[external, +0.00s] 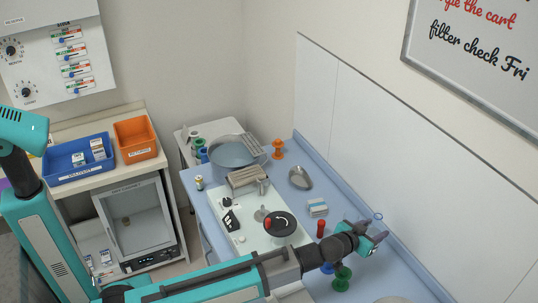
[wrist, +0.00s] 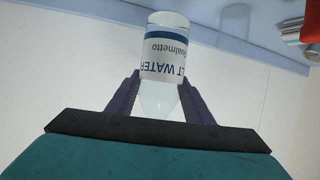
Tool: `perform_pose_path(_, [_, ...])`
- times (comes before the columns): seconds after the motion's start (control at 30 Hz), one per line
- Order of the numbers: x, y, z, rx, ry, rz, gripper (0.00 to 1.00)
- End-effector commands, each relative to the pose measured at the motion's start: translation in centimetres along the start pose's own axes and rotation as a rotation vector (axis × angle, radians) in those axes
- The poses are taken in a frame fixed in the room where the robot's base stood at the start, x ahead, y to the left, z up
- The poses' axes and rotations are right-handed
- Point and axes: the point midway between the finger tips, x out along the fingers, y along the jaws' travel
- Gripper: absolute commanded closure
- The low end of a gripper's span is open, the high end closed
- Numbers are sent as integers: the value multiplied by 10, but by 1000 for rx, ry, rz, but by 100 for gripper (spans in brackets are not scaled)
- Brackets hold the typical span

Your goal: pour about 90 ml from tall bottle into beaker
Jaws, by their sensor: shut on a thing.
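The tall bottle (wrist: 165,65) is clear, with a white and blue label reading partly "LT WATER". In the wrist view it stands between the two dark fingers of my gripper (wrist: 163,100), which are shut on its narrower part. Its wide end points to the top of that picture, towards the bench. In the external view my gripper (external: 375,235) is over the right part of the blue bench, near the wall panel. A small clear shape with a blue ring (external: 377,216) shows at the fingers there.
The blue bench (external: 352,208) runs along the wall. A red cylinder (external: 320,228), a green knob-shaped thing (external: 342,278) and a white-blue box (external: 317,207) are near my arm.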

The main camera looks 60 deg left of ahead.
Motion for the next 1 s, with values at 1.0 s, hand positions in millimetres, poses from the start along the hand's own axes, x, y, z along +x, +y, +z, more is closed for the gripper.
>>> perform_pose_path(1.0, [-8,-140,-17,-195,2,-471,82])
